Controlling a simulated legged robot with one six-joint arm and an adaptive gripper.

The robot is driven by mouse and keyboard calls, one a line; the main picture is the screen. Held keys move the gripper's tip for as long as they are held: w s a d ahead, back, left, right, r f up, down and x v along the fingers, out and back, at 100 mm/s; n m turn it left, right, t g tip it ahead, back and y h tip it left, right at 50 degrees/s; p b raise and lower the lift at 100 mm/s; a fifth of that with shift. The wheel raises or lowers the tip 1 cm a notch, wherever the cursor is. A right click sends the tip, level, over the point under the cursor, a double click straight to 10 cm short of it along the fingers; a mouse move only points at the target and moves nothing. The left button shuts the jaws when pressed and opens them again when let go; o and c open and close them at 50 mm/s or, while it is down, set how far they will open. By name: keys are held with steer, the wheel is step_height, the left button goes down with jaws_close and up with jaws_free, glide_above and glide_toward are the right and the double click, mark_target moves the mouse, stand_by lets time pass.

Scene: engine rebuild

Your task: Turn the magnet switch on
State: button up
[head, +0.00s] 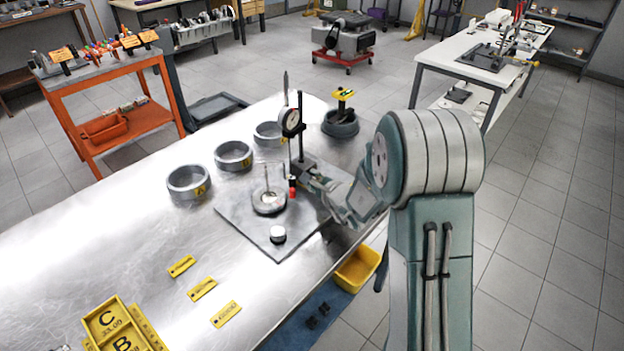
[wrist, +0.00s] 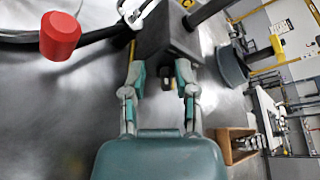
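The magnetic base (head: 304,166), a dark block, carries a post with a dial gauge (head: 290,121) on the steel bench. In the wrist view the base (wrist: 165,35) fills the top centre, with a yellow mark (wrist: 187,3) at its upper edge. I cannot make out the magnet switch clearly; part of the block's near face lies between my fingers. My gripper (head: 316,184) is at the base from the right. In the wrist view my gripper (wrist: 157,72) is open, its two fingers apart at the block's near edge. I cannot tell whether they touch it.
A red knob (wrist: 60,36) hangs close at the upper left of the wrist view. A flat grey plate (head: 240,222) with a round part (head: 268,201) lies before the stand. Several metal rings, including one ring (head: 188,182), stand left. A yellow bin (head: 357,270) sits below the bench edge.

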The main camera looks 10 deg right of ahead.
steer(key=shift+w+d, duration=0.2)
steer(key=shift+d, duration=0.3)
jaws_close()
steer(key=shift+a, duration=0.15)
